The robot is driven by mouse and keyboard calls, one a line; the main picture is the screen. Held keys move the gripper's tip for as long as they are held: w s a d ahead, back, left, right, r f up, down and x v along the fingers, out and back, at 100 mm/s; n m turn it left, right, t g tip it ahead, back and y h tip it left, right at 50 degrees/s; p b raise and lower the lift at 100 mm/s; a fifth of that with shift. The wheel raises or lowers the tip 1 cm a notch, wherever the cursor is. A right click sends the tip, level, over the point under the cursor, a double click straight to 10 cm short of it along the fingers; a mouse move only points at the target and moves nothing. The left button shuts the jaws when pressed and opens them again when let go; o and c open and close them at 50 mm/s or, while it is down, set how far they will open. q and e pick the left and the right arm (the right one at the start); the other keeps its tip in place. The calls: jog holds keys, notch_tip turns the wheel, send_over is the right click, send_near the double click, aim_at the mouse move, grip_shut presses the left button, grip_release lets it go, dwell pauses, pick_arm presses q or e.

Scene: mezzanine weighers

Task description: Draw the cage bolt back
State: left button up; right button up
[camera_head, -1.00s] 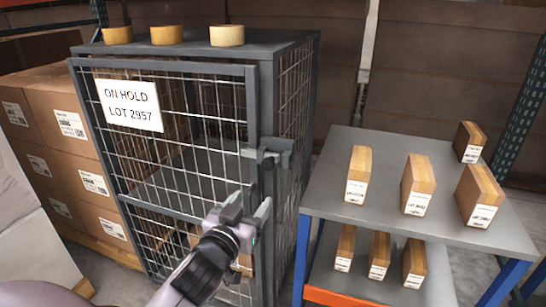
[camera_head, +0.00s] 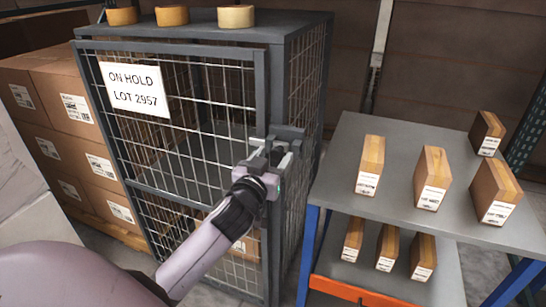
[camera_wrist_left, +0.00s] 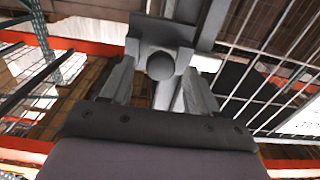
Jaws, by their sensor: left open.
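The grey wire-mesh cage (camera_head: 262,90) stands at the centre left in the head view, its door (camera_head: 190,197) across the front. The grey bolt (camera_head: 290,131) sits at the door's right edge. My left gripper (camera_head: 273,149) is at the bolt, its fingers partly hiding it. In the left wrist view the bolt's round knob (camera_wrist_left: 160,66) lies between the two spread fingers of my left gripper (camera_wrist_left: 160,82). The jaws are open, and I cannot tell whether either finger touches the knob. My right gripper is not in view.
A white sign (camera_head: 134,90) reading "ON HOLD LOT 2957" hangs on the door. Several round tan pieces (camera_head: 172,15) sit on the cage top. A two-level trolley (camera_head: 393,207) with several upright boxes stands close at right. Stacked cartons (camera_head: 68,100) stand at left.

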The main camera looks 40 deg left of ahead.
pick_arm(q)
jog(key=shift+w, duration=0.15)
jog(key=shift+c, duration=0.2)
grip_shut()
jog(key=d, duration=0.2)
jog(key=w+d+b, duration=0.1)
jog(key=d, duration=0.1)
jog(key=shift+d, duration=0.35)
jog(key=shift+o, duration=0.2)
grip_release()
jog(key=shift+w+d, duration=0.1)
jog(key=shift+d, duration=0.05)
jog(key=v, duration=0.7)
jog(key=shift+b, duration=0.4)
